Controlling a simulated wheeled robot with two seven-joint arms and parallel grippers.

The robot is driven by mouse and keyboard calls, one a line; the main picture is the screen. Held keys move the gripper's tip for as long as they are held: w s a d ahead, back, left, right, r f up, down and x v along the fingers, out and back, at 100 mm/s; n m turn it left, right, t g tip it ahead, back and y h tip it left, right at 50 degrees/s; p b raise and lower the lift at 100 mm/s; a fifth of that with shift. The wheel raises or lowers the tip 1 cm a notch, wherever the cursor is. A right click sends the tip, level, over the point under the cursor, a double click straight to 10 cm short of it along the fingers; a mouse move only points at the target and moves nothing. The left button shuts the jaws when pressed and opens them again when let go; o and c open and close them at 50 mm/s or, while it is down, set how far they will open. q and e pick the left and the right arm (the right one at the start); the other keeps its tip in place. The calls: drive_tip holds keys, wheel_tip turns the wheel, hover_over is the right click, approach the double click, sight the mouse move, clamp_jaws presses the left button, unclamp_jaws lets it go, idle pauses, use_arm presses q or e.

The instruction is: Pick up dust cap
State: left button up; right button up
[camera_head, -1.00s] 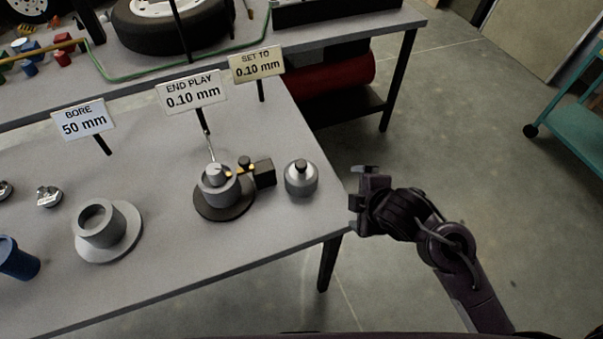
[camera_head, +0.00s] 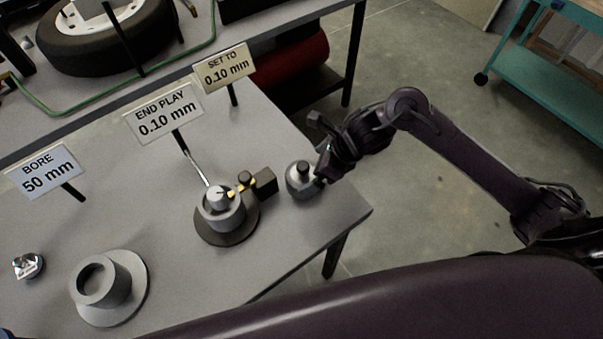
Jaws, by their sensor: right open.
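A silver rounded piece with a dark knob on top, which looks like the dust cap (camera_head: 299,184), stands upright near the right edge of the grey table (camera_head: 300,237). My right gripper (camera_head: 319,172) is open at the right side of this cap, with its fingers close to the cap's wall. The fingertips partly overlap the cap's right side, and I cannot tell whether they touch it. My left gripper is not in view.
Left of the cap, a hub on a dark round base (camera_head: 226,234) carries a dial gauge with a black block (camera_head: 265,181). A grey flanged ring (camera_head: 131,295) and sign cards (camera_head: 163,113) stand further left. A teal cart (camera_head: 545,90) is at the upper right.

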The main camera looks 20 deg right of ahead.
sight(309, 170)
drive_tip(key=shift+w+a+f+p, duration=0.2)
drive_tip(key=shift+a+f+p, duration=0.1)
drive_tip(key=shift+a+f, duration=0.25)
drive_tip(key=shift+w+a+f+p, duration=0.15)
drive_tip(key=shift+a+f+p, duration=0.1)
drive_tip(key=shift+a+f, duration=0.25)
drive_tip(key=shift+x, duration=1.05)
drive_tip(key=shift+d, duration=0.1)
drive_tip(key=c, duration=0.7)
drive_tip(key=shift+c, duration=1)
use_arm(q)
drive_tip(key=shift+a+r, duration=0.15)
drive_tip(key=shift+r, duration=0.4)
use_arm(e)
drive_tip(key=shift+w, duration=0.1)
